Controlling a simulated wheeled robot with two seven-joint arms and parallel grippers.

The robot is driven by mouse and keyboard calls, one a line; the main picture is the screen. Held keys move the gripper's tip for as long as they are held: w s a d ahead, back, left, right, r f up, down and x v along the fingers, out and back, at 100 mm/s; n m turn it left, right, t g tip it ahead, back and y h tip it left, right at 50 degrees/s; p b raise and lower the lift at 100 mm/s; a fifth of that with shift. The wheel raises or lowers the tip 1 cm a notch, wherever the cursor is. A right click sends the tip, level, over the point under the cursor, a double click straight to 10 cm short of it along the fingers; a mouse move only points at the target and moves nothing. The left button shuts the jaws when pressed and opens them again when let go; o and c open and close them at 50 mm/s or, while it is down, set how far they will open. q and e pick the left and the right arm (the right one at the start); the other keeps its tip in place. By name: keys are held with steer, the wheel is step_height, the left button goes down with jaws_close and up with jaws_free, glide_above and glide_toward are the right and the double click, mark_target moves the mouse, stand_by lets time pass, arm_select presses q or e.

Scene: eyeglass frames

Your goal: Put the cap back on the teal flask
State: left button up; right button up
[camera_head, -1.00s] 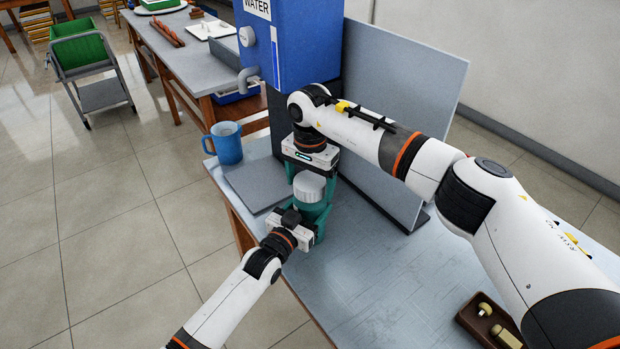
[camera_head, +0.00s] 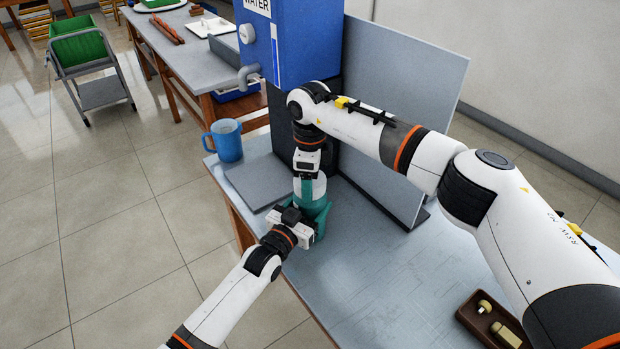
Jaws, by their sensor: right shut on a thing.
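The teal flask (camera_head: 319,205) stands on the near left part of the table, largely hidden by my grippers. The white cap (camera_head: 319,186) is at its top; whether it is seated or threaded cannot be told. My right gripper (camera_head: 308,182) points straight down from above and is shut on the cap, its teal fingers at the cap's side. My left gripper (camera_head: 309,213) comes in low from the front left and is closed around the flask's body; its fingers are partly hidden.
A blue water dispenser (camera_head: 292,45) with a tap stands behind, beside an upright grey panel (camera_head: 405,100). A blue mug (camera_head: 227,146) is at the table's left edge, near a flat grey plate (camera_head: 250,183). A brown tray (camera_head: 469,312) with small pieces lies front right. The table's middle front is clear.

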arm_select(q)
steer(key=shift+f, duration=0.1)
arm_select(e)
steer(key=m, duration=0.6)
steer(key=shift+m, duration=0.4)
steer(key=m, duration=1)
steer(key=shift+m, duration=0.3)
steer(key=m, duration=0.5)
steer(key=o, duration=1.1)
steer(key=shift+r, duration=2.2)
